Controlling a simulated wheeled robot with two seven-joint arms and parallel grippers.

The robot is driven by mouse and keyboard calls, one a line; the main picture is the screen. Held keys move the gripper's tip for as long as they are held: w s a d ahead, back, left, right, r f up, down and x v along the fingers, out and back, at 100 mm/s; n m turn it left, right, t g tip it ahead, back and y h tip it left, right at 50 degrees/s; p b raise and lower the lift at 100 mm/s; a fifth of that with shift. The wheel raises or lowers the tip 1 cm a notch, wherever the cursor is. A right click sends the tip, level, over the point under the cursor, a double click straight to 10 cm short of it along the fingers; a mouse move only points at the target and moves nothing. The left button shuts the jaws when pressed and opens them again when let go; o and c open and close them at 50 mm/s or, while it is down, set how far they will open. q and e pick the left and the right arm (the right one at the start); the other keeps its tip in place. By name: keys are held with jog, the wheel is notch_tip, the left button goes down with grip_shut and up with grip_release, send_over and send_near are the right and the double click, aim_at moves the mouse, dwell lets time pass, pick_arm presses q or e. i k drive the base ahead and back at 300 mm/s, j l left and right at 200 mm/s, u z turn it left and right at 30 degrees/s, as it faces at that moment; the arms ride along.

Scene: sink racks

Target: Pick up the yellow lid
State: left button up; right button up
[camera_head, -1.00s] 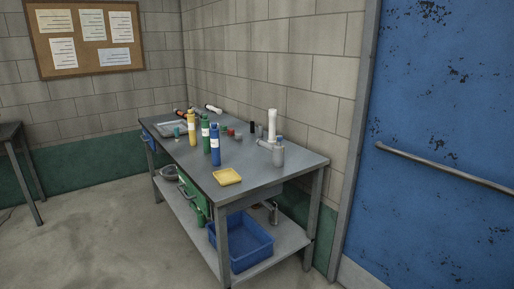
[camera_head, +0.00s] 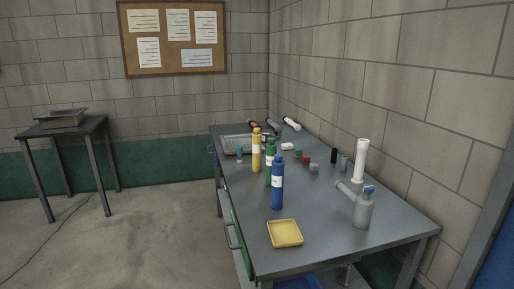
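The yellow lid (camera_head: 285,233) is a shallow, square, tray-like piece. It lies flat on the grey metal table (camera_head: 335,242), close to the table's left front edge. Nothing covers it. Neither of my grippers shows in the head view.
Blue (camera_head: 277,186), green (camera_head: 270,160) and yellow (camera_head: 256,152) bottles stand behind the lid. A grey bottle (camera_head: 363,210) stands to its right, near a white cylinder (camera_head: 361,160). A side table (camera_head: 62,129) stands far left. The floor (camera_head: 130,235) left of the table is clear.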

aim_at(256, 133)
jog(key=i+j+u, duration=0.4)
jog(key=i+j, duration=0.35)
jog(key=i+j+u, duration=0.45)
jog(key=i+j, duration=0.2)
jog(key=i, duration=0.15)
jog(key=i+z, duration=0.3)
jog(key=i, duration=0.45)
jog(key=i+j+z, duration=0.2)
jog(key=i+z, duration=0.15)
jog(key=i, duration=0.4)
